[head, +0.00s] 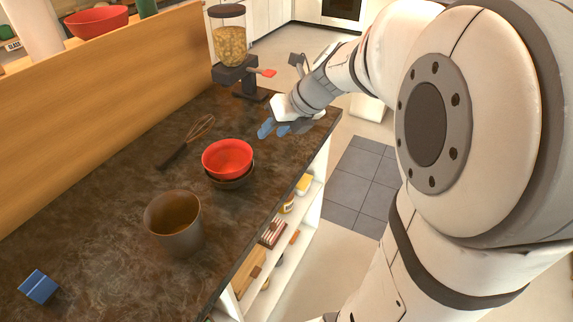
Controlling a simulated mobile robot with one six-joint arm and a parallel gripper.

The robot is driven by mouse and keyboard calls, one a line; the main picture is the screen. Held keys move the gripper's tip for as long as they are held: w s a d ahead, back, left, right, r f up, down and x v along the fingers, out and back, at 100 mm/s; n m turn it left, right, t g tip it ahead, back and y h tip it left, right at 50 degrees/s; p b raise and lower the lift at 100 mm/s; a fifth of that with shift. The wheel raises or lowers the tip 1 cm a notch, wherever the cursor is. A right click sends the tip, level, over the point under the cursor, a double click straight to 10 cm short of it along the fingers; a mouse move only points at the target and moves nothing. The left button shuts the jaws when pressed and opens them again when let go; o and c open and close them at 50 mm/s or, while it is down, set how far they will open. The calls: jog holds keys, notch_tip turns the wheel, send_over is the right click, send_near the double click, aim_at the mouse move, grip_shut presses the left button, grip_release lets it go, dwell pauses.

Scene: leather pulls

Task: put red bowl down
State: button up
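A red bowl (227,156) sits upright on the dark countertop's right part, nested in a dark brown bowl (232,183) whose lower side shows beneath it. Another red bowl (97,23) stands on the raised wooden ledge at the upper left. My gripper (274,129), with blue fingertips, is above the counter's far right end, beyond and to the right of the nested bowls and apart from them. Its two fingers look spread, with nothing visible between them.
A brown pot (174,224) stands nearer on the counter (110,205). A whisk (187,142) lies left of the bowls, and a blue box (39,287) is at the near left. A cereal dispenser (231,50) stands at the far end. Open shelves (276,262) are below the right edge.

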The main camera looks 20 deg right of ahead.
jog(key=s+f+n+g+h, duration=0.1)
jog(key=s+f+n+h, duration=0.1)
jog(key=s+n, duration=0.7)
jog(key=s+f+n+g+h, duration=0.1)
jog(key=s+f+n+h, duration=0.2)
jog(key=s+n, duration=0.6)
jog(key=n, duration=1.5)
jog(key=shift+s+d+g, duration=0.15)
jog(key=shift+d+g, duration=0.05)
jog(key=shift+g, duration=0.1)
